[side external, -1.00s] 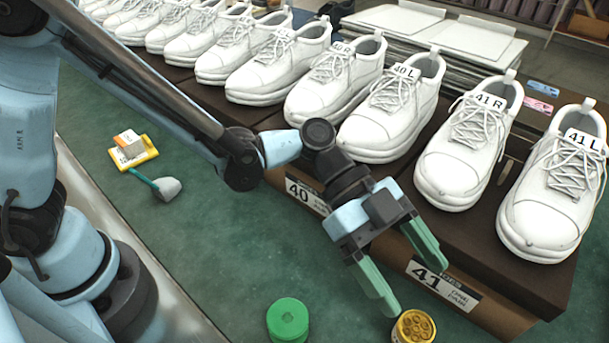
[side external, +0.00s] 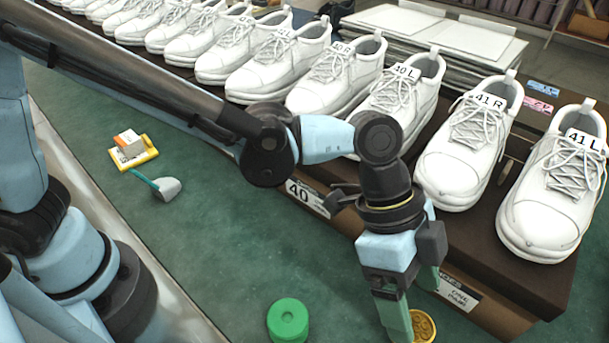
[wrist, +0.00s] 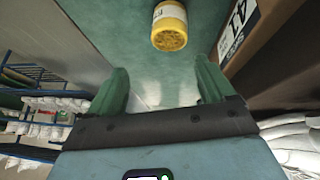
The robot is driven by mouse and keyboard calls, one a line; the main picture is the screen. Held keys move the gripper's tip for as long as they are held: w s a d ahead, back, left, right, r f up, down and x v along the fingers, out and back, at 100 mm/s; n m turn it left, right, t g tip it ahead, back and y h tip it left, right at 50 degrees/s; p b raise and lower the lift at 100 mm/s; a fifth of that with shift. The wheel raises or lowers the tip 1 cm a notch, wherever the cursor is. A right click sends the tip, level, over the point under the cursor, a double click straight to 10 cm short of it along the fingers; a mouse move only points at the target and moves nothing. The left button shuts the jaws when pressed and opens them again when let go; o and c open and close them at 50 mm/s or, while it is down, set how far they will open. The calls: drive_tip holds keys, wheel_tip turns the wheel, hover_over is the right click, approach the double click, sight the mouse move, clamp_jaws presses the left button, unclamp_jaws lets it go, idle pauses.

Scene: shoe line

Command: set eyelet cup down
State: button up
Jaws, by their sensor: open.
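The eyelet cup (side external: 424,328) is a yellow cup with a brassy patterned top. It stands on the green mat at the bottom edge of the side view, partly hidden behind a gripper finger. In the wrist view the cup (wrist: 170,26) shows a pale label and lies beyond the fingertips, apart from them. My gripper (side external: 413,310) points down beside the cup with its green fingers. In the wrist view my gripper (wrist: 160,75) is open, with only bare mat between the fingers.
A green round container (side external: 288,320) stands left of the cup. The shoe shelf (side external: 490,295), with a row of white shoes, rises close on the right. A small brush (side external: 162,187) and a yellow tray (side external: 133,154) lie far left. The mat (side external: 230,240) between is clear.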

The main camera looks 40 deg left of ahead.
sight(417, 326)
drive_tip(key=shift+s+d+r+n+t+y, duration=0.1)
drive_tip(key=shift+r+n+t+y, duration=0.35)
drive_tip(key=shift+y, duration=0.15)
drive_tip(key=shift+n+t+y, duration=0.65)
drive_tip(key=shift+y, duration=0.15)
drive_tip(key=x, duration=0.4)
drive_tip(key=shift+w+d+f, duration=0.2)
drive_tip(key=shift+w+f, duration=0.15)
drive_tip(key=shift+s+x, duration=0.1)
drive_tip(key=shift+x, duration=1.3)
drive_tip(key=shift+s+x, duration=0.15)
drive_tip(key=shift+x, duration=1.3)
drive_tip(key=shift+a, duration=0.15)
drive_tip(key=c, duration=1.3)
